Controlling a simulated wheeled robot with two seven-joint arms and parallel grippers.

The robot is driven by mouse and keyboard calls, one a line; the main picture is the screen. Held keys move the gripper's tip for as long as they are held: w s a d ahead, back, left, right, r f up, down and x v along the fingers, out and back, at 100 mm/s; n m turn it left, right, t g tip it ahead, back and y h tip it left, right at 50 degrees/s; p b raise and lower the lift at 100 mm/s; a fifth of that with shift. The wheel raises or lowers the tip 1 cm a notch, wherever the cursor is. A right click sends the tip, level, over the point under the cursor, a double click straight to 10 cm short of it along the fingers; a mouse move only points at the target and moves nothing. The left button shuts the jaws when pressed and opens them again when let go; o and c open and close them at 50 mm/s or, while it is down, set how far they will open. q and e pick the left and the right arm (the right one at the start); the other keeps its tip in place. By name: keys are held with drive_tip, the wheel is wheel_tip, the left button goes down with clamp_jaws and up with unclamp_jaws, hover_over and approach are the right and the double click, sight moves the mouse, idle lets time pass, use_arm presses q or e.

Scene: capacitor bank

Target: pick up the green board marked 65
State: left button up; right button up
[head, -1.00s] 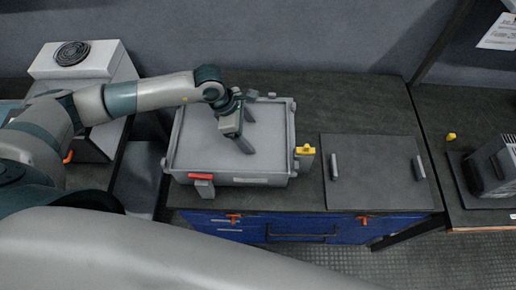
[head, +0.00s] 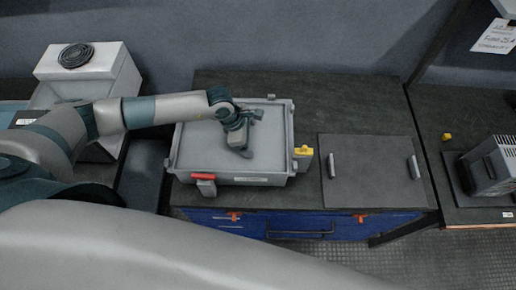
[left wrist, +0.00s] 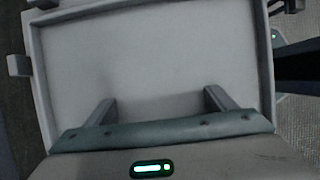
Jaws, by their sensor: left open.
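No green board marked 65 shows in either view. I cannot tell whether the fingertips touch the lid. My right gripper is not in view.
A dark flat panel with two grey handles (head: 370,172) lies right of the box. A grey slotted unit (head: 490,168) and a small yellow object (head: 447,137) are on the right bench. A white unit with a round coil (head: 100,62) stands at the back left. Blue drawers (head: 340,228) are below.

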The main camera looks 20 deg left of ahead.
sight(256, 151)
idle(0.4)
use_arm(q)
drive_tip(key=c, duration=1.2)
drive_tip(key=shift+c, duration=0.2)
wheel_tip(256, 151, up, 10)
drive_tip(key=b, duration=0.4)
